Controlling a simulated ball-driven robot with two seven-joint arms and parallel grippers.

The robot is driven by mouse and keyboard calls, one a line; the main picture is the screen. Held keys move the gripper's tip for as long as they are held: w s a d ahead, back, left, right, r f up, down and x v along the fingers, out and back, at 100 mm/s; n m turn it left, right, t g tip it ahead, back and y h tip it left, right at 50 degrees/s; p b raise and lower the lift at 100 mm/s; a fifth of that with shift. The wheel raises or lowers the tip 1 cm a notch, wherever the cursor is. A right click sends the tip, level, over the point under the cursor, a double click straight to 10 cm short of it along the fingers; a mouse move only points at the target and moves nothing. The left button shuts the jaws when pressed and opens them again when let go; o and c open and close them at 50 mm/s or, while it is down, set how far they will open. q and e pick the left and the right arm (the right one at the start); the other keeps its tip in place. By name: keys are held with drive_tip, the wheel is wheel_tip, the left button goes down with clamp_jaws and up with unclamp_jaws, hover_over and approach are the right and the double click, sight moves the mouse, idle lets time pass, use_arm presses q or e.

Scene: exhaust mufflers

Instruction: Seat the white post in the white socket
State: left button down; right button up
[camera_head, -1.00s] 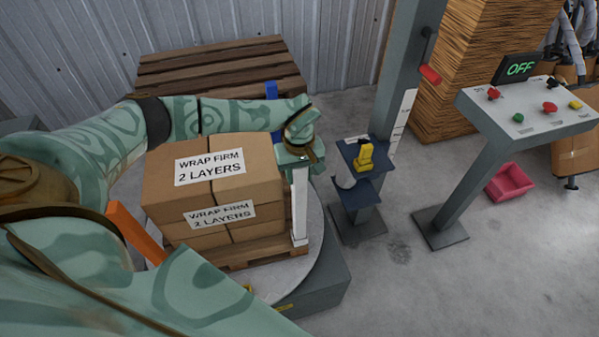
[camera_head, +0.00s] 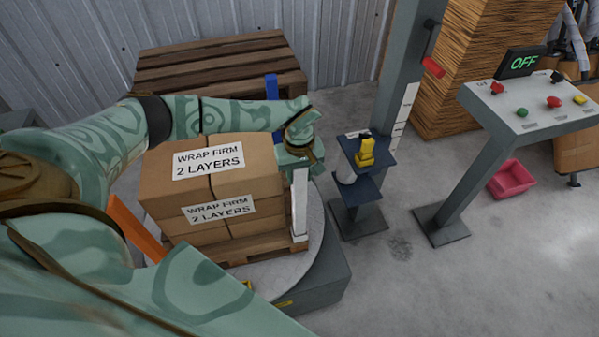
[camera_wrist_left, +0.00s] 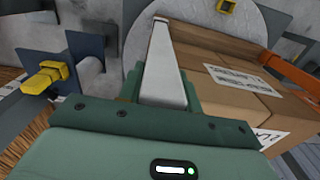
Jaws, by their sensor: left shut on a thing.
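The white post (camera_head: 299,202) stands about upright at the right corner of the carton stack. My left gripper (camera_head: 299,164) is shut on its upper part; the jaws (camera_wrist_left: 163,96) also show around the post (camera_wrist_left: 163,70) in the left wrist view. The post's lower end is at a small white socket (camera_head: 299,243) on the round turntable, by the pallet corner. I cannot tell how deep the end sits in it. My right gripper is not in view.
The cartons (camera_head: 213,189) on a small pallet are close beside the post. Orange (camera_head: 136,229) and blue (camera_head: 271,88) posts stand at other corners. A dark blue stand with a yellow part (camera_head: 365,152) is to the right. Open floor lies beyond.

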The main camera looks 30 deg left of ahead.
use_arm(q)
drive_tip(key=c, duration=0.9)
unclamp_jaws()
drive_tip(key=shift+r, duration=0.1)
wheel_tip(320, 180, up, 16)
drive_tip(key=shift+r+p, duration=0.1)
drive_tip(key=shift+p, duration=1.05)
